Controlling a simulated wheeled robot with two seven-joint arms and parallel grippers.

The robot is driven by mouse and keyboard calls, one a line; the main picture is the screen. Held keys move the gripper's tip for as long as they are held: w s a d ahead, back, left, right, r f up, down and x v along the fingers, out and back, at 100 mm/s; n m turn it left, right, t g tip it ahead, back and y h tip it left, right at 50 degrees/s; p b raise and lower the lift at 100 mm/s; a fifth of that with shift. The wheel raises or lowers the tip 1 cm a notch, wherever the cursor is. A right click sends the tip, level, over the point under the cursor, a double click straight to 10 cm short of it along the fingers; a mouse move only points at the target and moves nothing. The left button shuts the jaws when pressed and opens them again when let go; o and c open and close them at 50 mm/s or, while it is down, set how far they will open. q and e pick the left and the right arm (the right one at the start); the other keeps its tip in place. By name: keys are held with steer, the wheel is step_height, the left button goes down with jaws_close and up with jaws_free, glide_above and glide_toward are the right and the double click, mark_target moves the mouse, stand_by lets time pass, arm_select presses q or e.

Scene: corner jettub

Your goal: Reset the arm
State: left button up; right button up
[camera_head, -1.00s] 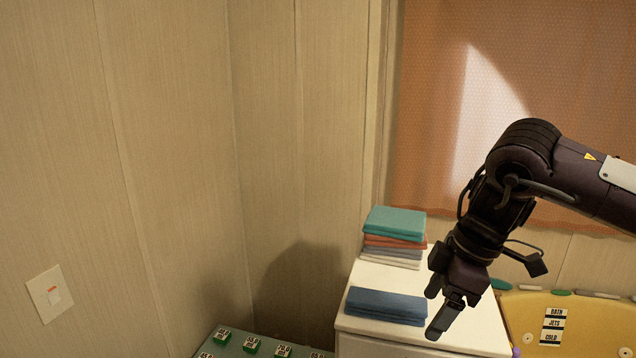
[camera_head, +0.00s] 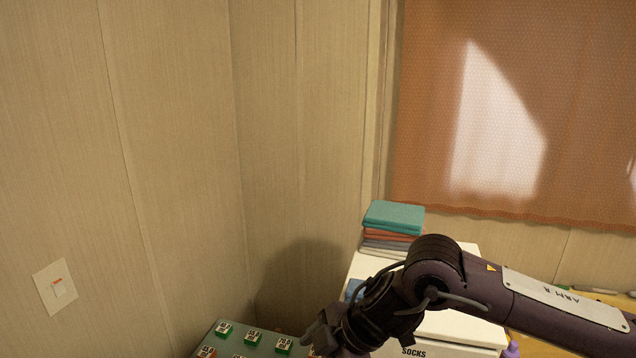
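My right arm, marked "ARM R", comes in from the right and reaches down and left across the front of the white cabinet. My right gripper (camera_head: 322,336) is low in the view, at the right side of the green panel with number-labelled blocks (camera_head: 235,346). Its fingers are partly hidden by the wrist and the picture's lower edge, so I cannot tell whether it is open or holds anything. My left gripper is not in view.
A stack of folded towels (camera_head: 393,218) stands on the white cabinet (camera_head: 455,329), which has a "SOCKS" label. A blue towel (camera_head: 353,289) is mostly behind my arm. A switch (camera_head: 56,287) is on the left wall.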

steer(key=s+a+r+m+t+y, duration=0.1)
steer(key=s+a+t+y, duration=0.15)
steer(key=a, duration=0.35)
steer(key=s+a+r+m+t+y, duration=0.1)
steer(key=s+a+r+y, duration=0.15)
steer(key=a, duration=0.35)
steer(key=w+d+f+m+t+h, duration=0.1)
steer(key=d+f+m+t+h, duration=0.1)
steer(key=d+f+m+h, duration=0.5)
steer(key=d+f+m+t, duration=0.15)
steer(key=d+m, duration=0.35)
steer(key=d, duration=0.5)
steer(key=s+d+f+m+g+h, duration=0.4)
steer(key=s+d+f+m+g, duration=0.15)
steer(key=s+d+f, duration=0.7)
step_height(320, 180, down, 30)
steer(key=s+d+g+b, duration=0.2)
steer(key=b, duration=0.2)
steer(key=s+d+f+b, duration=0.1)
steer(key=s+d+f, duration=0.1)
steer(key=s+f, duration=0.8)
steer(key=s+d+f+b, duration=0.1)
steer(key=s+f+b, duration=0.1)
steer(key=s+f, duration=0.8)
step_height(320, 180, down, 3)
steer(key=shift+d+r+n+g+h, duration=0.1)
steer(key=shift+d+n+g+h, duration=0.2)
steer(key=shift+d+n+g, duration=0.1)
